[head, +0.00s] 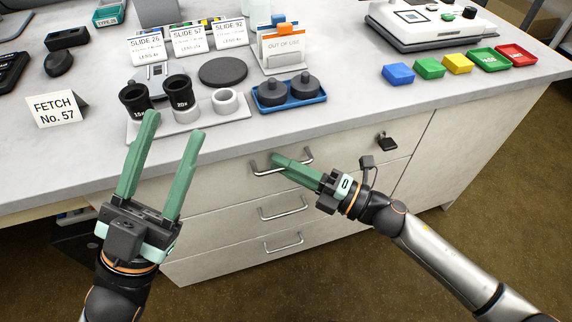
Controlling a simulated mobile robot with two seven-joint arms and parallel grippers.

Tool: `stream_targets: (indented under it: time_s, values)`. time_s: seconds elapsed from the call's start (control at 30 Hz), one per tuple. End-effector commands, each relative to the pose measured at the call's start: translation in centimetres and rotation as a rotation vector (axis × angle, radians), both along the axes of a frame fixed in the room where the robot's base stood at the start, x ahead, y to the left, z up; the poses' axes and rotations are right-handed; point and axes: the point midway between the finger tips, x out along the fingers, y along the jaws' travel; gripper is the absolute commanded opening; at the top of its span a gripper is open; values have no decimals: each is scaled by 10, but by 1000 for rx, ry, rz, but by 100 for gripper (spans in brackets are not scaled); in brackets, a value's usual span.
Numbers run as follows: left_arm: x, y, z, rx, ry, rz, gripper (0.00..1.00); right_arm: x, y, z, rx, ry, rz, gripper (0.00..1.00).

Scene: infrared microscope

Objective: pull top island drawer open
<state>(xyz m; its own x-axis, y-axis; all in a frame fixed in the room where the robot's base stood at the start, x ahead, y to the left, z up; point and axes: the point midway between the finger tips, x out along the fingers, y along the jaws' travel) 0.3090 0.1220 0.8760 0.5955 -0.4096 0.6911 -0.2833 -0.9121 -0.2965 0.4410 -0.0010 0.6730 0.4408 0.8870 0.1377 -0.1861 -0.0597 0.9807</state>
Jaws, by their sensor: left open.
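The top island drawer (215,185) sits under the worktop, its front looking flush with the cabinet. Its metal bar handle (261,171) runs across the front. My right gripper (277,161) reaches in from the right, with its green fingertips at the middle of this handle and hiding part of it. Its fingers overlap in this view, so I cannot tell the gap between them or whether they grasp the bar. My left gripper (174,123) is open and empty, fingers wide apart, in front of the worktop edge to the left of the handle.
Two lower drawers have similar handles (284,208) (284,243). A black padlock (386,141) hangs on the cabinet front to the right. Near the worktop edge are a grey tray (210,126) with eyepieces, a blue tray (290,104) and several colored boxes. Floor at right is clear.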

Motion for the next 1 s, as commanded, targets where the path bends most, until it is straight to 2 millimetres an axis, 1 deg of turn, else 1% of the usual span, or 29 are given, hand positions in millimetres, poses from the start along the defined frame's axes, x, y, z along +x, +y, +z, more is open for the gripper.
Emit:
stream_targets:
  time_s: [0.13,0.33,1.0]
  values:
    - [0,0,0,0,0,0,50,0,0,0,0,1,0,23]
    - [0,0,0,1,0,-1,50,0,0,0,0,1,0,0]
    - [0,0,0,3,-1,-2,50,0,-1,0,0,1,0,0]
